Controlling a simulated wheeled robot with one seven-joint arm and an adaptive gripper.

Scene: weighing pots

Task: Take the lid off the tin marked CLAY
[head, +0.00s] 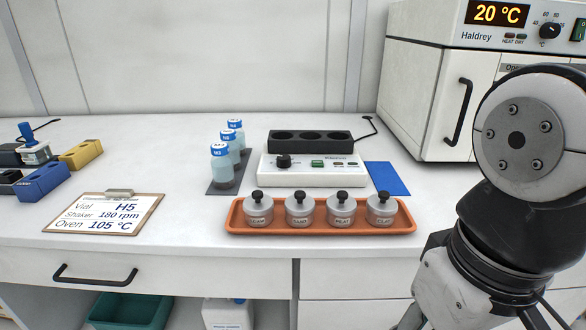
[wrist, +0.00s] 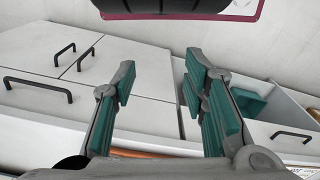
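Several small metal tins with black-knobbed lids stand in a row in an orange tray (head: 320,229) near the bench's front edge. The rightmost tin (head: 381,212) has a label that is small but appears to read CLAY, and its lid (head: 381,201) is on. The tin beside it (head: 341,212) reads PEAT. My gripper (wrist: 159,82) shows in the wrist view, its green-padded fingers apart with nothing between them. No tin can be made out in the wrist view.
Behind the tray stands a white shaker (head: 312,171) with a black block. A blue mat (head: 388,179) lies to its right, the oven (head: 430,100) beyond. Vials (head: 222,163) stand left of the shaker; a clipboard (head: 104,213) lies further left. Bench between clipboard and tray is clear.

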